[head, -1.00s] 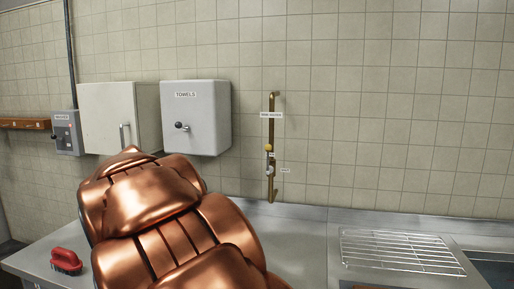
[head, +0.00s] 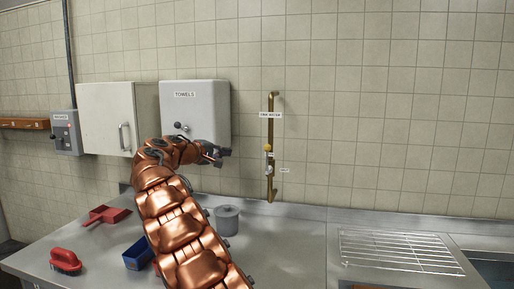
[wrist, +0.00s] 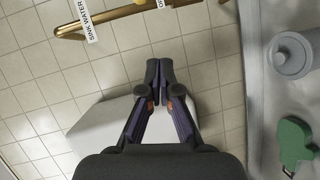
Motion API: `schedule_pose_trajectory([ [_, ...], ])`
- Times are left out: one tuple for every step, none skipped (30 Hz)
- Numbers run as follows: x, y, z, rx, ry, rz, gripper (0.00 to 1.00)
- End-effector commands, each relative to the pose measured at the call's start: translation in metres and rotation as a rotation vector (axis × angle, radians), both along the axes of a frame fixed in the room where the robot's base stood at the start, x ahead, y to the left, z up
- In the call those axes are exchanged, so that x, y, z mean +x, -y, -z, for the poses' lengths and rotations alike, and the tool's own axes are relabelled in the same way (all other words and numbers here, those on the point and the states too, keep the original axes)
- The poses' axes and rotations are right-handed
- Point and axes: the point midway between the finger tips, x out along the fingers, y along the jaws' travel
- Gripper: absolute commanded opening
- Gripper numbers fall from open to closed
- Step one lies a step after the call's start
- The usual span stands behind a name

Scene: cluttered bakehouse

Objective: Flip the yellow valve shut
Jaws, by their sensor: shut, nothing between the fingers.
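The yellow valve (head: 268,148) is a small yellow knob on a vertical brass pipe (head: 271,108) on the tiled wall, with a white label above it. In the wrist view a little yellow (wrist: 139,2) shows at the top edge beside the brass pipe (wrist: 120,20), whose label reads SINK WATER; most of the valve is out of that view. My gripper (head: 222,154) is left of the valve, in front of the towel box's lower right corner, apart from the pipe. In the wrist view my gripper (wrist: 160,66) has its fingers together and empty.
The white towel box (head: 195,100) and a cabinet (head: 108,118) hang left of the pipe. On the steel counter are a grey lidded pot (head: 227,222), a blue container (head: 138,254), a red scoop (head: 106,214) and a red-handled brush (head: 65,261). A wire rack (head: 400,250) lies at right.

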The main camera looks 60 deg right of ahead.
Motion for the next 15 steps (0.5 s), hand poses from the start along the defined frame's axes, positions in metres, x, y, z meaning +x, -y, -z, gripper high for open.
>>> schedule_pose_trajectory([
  [0.003,0.01,-0.001,-0.023,0.002,0.002,0.0],
  [0.004,0.015,-0.004,-0.038,0.005,0.003,0.0],
  [0.006,0.02,-0.005,-0.053,0.007,0.003,0.0],
  [0.006,0.024,-0.006,-0.063,0.007,0.005,0.0],
  [0.006,0.027,-0.008,-0.073,0.009,0.007,0.0],
  [0.007,0.03,-0.01,-0.083,0.012,0.007,0.0],
  [0.007,0.032,-0.011,-0.091,0.015,0.008,0.0],
  [0.007,0.034,-0.013,-0.097,0.016,0.008,0.0],
  [0.007,0.036,-0.013,-0.103,0.017,0.009,0.0],
  [0.008,0.037,-0.013,-0.106,0.017,0.01,0.0],
  [0.008,0.037,-0.013,-0.107,0.017,0.01,0.0],
  [0.008,0.038,-0.013,-0.109,0.017,0.009,0.0],
  [0.008,0.038,-0.013,-0.109,0.017,0.009,0.0],
  [0.008,0.038,-0.013,-0.11,0.017,0.009,0.0],
  [0.008,0.038,-0.014,-0.11,0.017,0.009,0.0],
])
